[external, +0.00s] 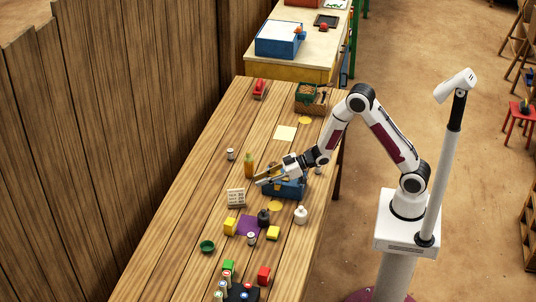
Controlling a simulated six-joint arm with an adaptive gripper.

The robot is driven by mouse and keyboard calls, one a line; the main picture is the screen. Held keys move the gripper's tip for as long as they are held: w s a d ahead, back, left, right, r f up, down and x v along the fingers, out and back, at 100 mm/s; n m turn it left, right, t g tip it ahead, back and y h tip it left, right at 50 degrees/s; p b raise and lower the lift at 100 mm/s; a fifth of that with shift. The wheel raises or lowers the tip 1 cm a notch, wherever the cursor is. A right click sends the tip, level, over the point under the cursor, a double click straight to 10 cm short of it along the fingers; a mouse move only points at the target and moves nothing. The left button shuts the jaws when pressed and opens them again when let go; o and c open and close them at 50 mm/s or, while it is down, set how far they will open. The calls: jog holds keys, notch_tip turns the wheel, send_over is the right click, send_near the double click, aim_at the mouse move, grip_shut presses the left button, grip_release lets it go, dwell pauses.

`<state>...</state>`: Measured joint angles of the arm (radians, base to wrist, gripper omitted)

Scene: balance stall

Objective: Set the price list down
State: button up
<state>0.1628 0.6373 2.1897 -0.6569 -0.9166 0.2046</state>
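The price list (236,198), a small pale card with rows of dark marks, stands on the wooden table left of the blue box, leaning slightly back. My gripper (259,181) is just right of and above it, pointing left over the blue box (286,189). Its two fingers look parted, with nothing seen between them. A small gap shows between the fingertips and the card. The underside of the gripper is hidden.
An amber bottle (249,165) stands close behind the gripper. A purple cloth (249,227), yellow blocks (230,227), a dark jar (263,216) and a white bottle (301,214) crowd the near side. A pale sheet (285,133) lies farther back. The table's left side is mostly clear.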

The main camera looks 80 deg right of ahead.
jog(key=s+d+r+m+g+h, duration=0.1)
jog(key=s+d+r+h, duration=0.2)
jog(key=s+r, duration=0.45)
jog(key=s+d+r+m+g+h, duration=0.2)
jog(key=s+d+r+h, duration=0.15)
jog(key=s+r, duration=0.35)
jog(key=s+a+r+g, duration=0.1)
jog(key=s+a+g, duration=0.1)
jog(key=s, duration=1.1)
jog(key=s+a+r+m+g+y, duration=0.1)
jog(key=s+r, duration=0.1)
jog(key=s, duration=1.1)
jog(key=shift+a+g, duration=0.35)
jog(key=shift+g, duration=0.05)
